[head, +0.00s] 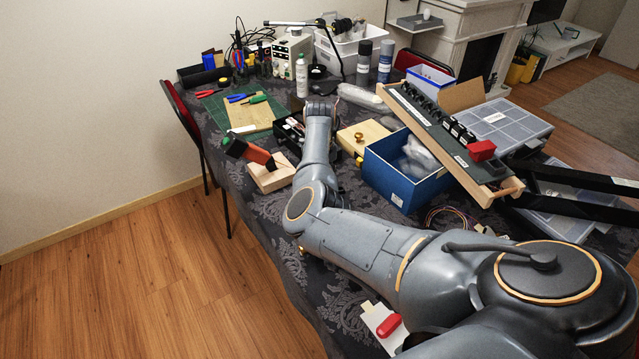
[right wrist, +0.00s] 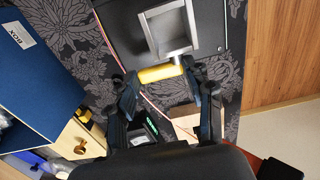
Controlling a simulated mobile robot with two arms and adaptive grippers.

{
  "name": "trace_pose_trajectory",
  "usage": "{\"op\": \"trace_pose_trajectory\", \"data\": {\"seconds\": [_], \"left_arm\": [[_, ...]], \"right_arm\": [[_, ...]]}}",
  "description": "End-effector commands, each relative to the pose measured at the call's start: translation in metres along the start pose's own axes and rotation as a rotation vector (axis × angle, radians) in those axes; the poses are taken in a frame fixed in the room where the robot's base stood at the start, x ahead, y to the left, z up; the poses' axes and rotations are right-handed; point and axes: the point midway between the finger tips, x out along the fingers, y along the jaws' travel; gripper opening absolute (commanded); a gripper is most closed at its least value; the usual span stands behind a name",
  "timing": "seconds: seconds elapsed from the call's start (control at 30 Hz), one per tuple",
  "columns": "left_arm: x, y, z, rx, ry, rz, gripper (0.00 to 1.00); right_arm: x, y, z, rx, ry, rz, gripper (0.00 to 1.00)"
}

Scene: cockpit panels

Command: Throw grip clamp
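The clamp shows in the right wrist view as a yellow cylindrical grip (right wrist: 160,73) beside a grey metal bracket (right wrist: 166,30) on a dark box (right wrist: 207,42). My right gripper (right wrist: 160,74) is open, one finger near each end of the yellow grip. I cannot tell whether the fingers touch it. In the head view my right arm reaches across the table, with its hand (head: 320,108) over the middle. A black box (head: 286,136) stands left of the hand there, partly hidden; the clamp cannot be made out. My left gripper is not in view.
A blue box (head: 400,190) and a wooden box (head: 350,145) stand right of my right forearm. A tilted switch panel (head: 440,130) lies beyond. An orange-and-black tool (head: 250,152) on a wooden block (head: 270,178) is at the left. The floor at left is clear.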

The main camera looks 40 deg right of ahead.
Motion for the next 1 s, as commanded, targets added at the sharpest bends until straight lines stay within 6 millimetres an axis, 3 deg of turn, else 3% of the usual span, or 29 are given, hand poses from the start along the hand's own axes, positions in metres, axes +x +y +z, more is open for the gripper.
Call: {"op": "trace_pose_trajectory", "data": {"seconds": [0.03, 0.1, 0.13, 0.57, 0.8, 1.0], "left_arm": [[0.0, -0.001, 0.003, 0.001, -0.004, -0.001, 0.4], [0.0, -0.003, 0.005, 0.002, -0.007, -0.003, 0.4], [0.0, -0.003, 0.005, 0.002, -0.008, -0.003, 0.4], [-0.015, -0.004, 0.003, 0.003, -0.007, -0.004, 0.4], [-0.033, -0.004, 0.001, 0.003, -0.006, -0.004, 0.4], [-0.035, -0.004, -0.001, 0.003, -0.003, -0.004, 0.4]], "right_arm": [[0.0, 0.0, 0.0, 0.0, 0.0, 0.0, 0.35], [0.0, 0.0, 0.0, 0.0, 0.0, 0.0, 0.21], [0.0, 0.0, 0.0, 0.0, 0.0, 0.0, 0.19], [-0.005, -0.003, 0.001, -0.005, -0.003, 0.091, 0.19], [-0.008, -0.009, 0.001, -0.008, -0.003, 0.275, 0.19], [-0.007, -0.015, 0.0, -0.008, -0.001, 0.466, 0.19]]}}
